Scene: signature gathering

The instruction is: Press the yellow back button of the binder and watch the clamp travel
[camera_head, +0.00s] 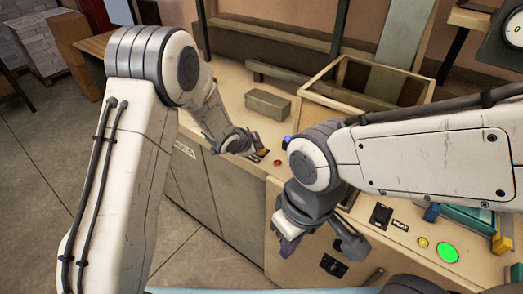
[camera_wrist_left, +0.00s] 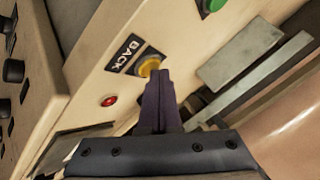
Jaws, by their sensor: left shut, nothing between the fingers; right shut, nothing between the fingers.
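The yellow back button (camera_wrist_left: 147,67) sits beside a black label reading BACK on the beige panel of the binder (camera_wrist_left: 90,75). In the left wrist view my left gripper (camera_wrist_left: 158,77) is shut and empty, its tip right at the button and covering part of it. Whether it touches or presses the button I cannot tell. In the head view the left gripper (camera_head: 256,151) is at the front edge of the beige bench, by the small yellow button (camera_head: 263,152). My right gripper (camera_head: 352,243) is shut and empty, low in front of the bench. I cannot clearly identify the clamp.
A red button (camera_wrist_left: 108,101) and a green button (camera_wrist_left: 213,5) are on the same panel. A grey block (camera_head: 267,104) and an open wooden frame (camera_head: 370,101) are on the bench. A lit green button (camera_head: 447,252) is at the right.

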